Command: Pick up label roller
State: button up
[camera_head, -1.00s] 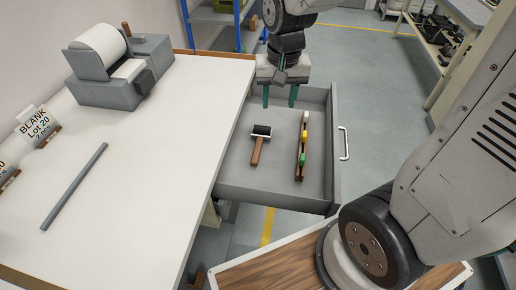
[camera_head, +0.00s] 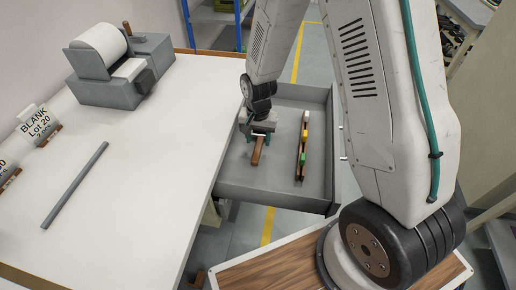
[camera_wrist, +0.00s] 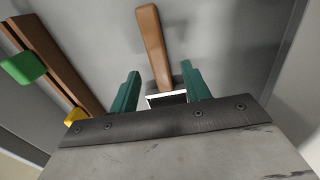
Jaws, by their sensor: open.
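The label roller, with a brown wooden handle (camera_head: 257,152), lies in the open grey drawer (camera_head: 270,188). Its dark head is mostly hidden behind my gripper in the head view. My gripper (camera_head: 256,139) is open over the roller's head end. In the wrist view, the green fingers of my gripper (camera_wrist: 158,92) stand on either side of the roller, and the handle (camera_wrist: 152,45) points away between and beyond them. A pale metal part of the roller shows between the fingers. I cannot tell whether the fingers touch it.
A brown wooden rack (camera_head: 301,150) with green, yellow and white pieces lies in the drawer to the right, also in the wrist view (camera_wrist: 55,65). The white table (camera_head: 140,180) holds a label machine (camera_head: 115,65), a grey rod (camera_head: 75,185) and label stands (camera_head: 40,125). Drawer walls surround the gripper.

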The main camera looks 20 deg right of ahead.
aim_at(258, 146)
jog(key=shift+f, duration=1.5)
grip_shut()
notch_tip(258, 146, up, 10)
jog(key=c, duration=1)
grip_release()
grip_shut()
